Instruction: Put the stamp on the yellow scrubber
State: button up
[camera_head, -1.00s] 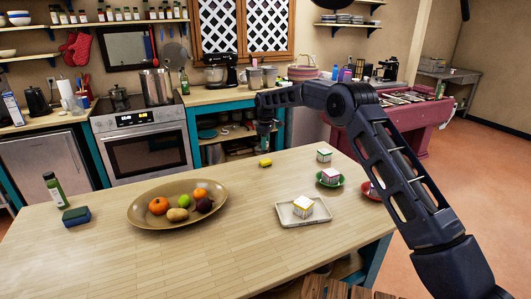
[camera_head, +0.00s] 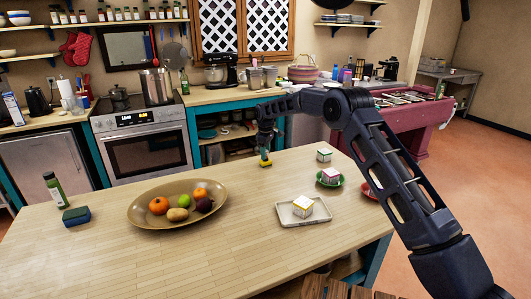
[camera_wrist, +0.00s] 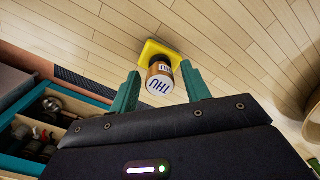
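The yellow scrubber (camera_head: 266,163) lies near the far edge of the wooden table. It also shows in the wrist view as a yellow square (camera_wrist: 153,49). The stamp (camera_wrist: 159,84), a small brown cylinder with a white end marked THU, appears upright on the scrubber and covers part of it. My gripper (camera_wrist: 161,80) has its two teal fingers on either side of the stamp, with a visible gap on each side, so it looks open. In the head view my gripper (camera_head: 264,152) is down at the scrubber, and the stamp is too small to make out.
A brown oval bowl (camera_head: 137,215) of fruit, a blue-green sponge (camera_head: 76,215) and a green bottle (camera_head: 54,188) are on the left. A white tray (camera_head: 288,218) and several small boxes stand on the right. The table between bowl and tray is clear.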

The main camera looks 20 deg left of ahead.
jog(key=shift+r, duration=0.15)
notch_tip(320, 180, up, 12)
dwell(0.7)
jog(key=shift+d+r, duration=0.1)
